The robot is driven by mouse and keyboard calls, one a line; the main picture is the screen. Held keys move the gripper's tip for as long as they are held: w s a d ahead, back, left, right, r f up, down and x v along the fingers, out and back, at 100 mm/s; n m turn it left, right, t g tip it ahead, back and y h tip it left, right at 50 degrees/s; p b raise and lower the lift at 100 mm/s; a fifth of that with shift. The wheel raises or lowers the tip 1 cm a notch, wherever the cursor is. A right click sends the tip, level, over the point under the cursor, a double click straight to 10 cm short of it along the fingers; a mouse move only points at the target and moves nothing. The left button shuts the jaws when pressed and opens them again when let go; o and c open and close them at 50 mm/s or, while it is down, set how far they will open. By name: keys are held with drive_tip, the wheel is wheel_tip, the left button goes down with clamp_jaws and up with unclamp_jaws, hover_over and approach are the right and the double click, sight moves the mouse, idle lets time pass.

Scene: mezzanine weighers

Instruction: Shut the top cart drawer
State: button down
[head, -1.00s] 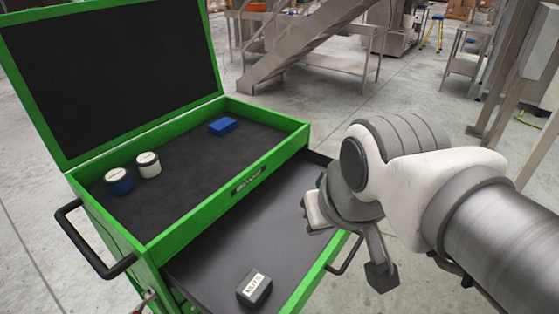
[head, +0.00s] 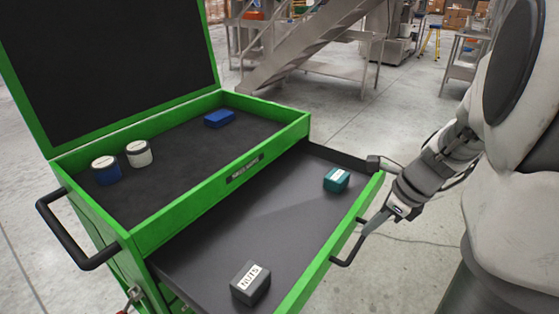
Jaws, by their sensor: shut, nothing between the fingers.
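The top cart drawer (head: 262,222) is a dark tray with a green front, pulled well out from the green cart (head: 205,218). A black handle (head: 343,256) sticks out from its front. My gripper (head: 382,212) is at the right of the drawer front, outside the drawer and close to the handle. It is shut with nothing in it. I cannot tell whether it touches the handle or the front. A dark box labelled NUTS (head: 250,283) and a teal box (head: 336,180) lie in the drawer.
On the cart's top tray stand a blue-sided tin (head: 106,171), a white tin (head: 139,154) and a blue block (head: 219,118). The black lid (head: 110,65) is raised. A black side handle (head: 80,245) juts out at left. Concrete floor (head: 405,270) is clear at right.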

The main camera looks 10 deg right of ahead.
drive_tip(key=b+x, duration=0.3)
drive_tip(key=x, duration=0.7)
drive_tip(key=shift+f, duration=0.15)
drive_tip(key=p, duration=1.5)
hover_over(241, 204)
drive_tip(key=s+d, duration=0.2)
drive_tip(key=shift+a, duration=0.25)
drive_tip(key=shift+w, duration=0.1)
